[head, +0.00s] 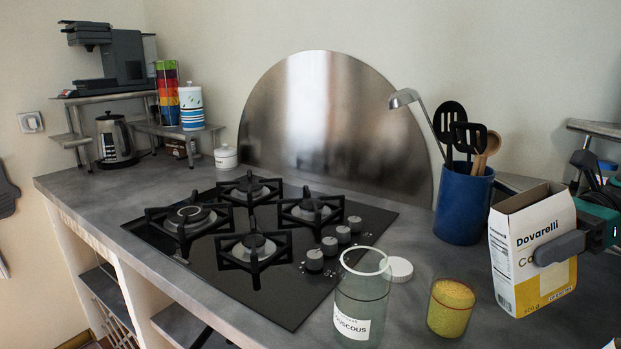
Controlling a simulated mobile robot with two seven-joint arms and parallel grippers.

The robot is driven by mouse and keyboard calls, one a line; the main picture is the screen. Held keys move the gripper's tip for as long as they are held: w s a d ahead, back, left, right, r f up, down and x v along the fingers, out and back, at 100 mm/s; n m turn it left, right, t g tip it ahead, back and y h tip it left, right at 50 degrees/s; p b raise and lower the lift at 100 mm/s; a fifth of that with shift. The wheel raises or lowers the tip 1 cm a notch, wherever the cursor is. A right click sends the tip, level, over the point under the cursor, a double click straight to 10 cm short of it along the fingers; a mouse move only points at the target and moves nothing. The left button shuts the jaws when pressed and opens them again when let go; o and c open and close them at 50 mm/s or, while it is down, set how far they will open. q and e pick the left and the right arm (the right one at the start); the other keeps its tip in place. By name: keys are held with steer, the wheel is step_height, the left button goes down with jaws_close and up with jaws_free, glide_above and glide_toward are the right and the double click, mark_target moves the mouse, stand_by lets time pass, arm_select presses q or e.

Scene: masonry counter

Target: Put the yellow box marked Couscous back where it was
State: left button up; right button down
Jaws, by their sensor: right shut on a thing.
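The white and yellow box (520,260) stands at the right of the head view, with "Dovarelli" and the start of a word "Co" on its front and an open top. My right gripper (562,246) comes in from the right and is shut on the box. One grey finger lies across the front and covers part of the lettering; the other finger is hidden. The box is roughly upright, slightly tilted. I cannot tell whether its bottom touches the counter (415,305). My left gripper is not in view.
A clear jar (362,300) labelled Couscous stands open at the front, with a white lid (398,268) behind it. A glass of yellow grain (450,306) stands left of the box. A blue utensil pot (462,205) is behind. The gas hob (290,290) fills the middle.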

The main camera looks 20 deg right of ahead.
steer(key=shift+a+f+b, duration=0.1)
steer(key=shift+f+b, duration=0.3)
steer(key=shift+f, duration=0.05)
steer(key=shift+w+h, duration=0.1)
steer(key=shift+h, duration=0.2)
steer(key=shift+f+g+h+p, duration=0.45)
steer(key=shift+h+p, duration=0.25)
steer(key=shift+p, duration=0.35)
steer(key=shift+m+h+p, duration=0.3)
steer(key=shift+h+p, duration=0.1)
steer(key=shift+p, duration=0.1)
steer(key=shift+f+h+p, duration=0.1)
steer(key=shift+h+p, duration=0.3)
steer(key=shift+f+g+h, duration=0.15)
steer(key=shift+g+h, duration=0.15)
steer(key=shift+g, duration=0.05)
steer(key=shift+m+h, duration=0.3)
steer(key=shift+h, duration=0.1)
steer(key=shift+f+h+p, duration=0.1)
steer(key=shift+h+p, duration=0.3)
steer(key=shift+p, duration=0.15)
steer(key=shift+f+b, duration=0.2)
steer(key=shift+b, duration=0.1)
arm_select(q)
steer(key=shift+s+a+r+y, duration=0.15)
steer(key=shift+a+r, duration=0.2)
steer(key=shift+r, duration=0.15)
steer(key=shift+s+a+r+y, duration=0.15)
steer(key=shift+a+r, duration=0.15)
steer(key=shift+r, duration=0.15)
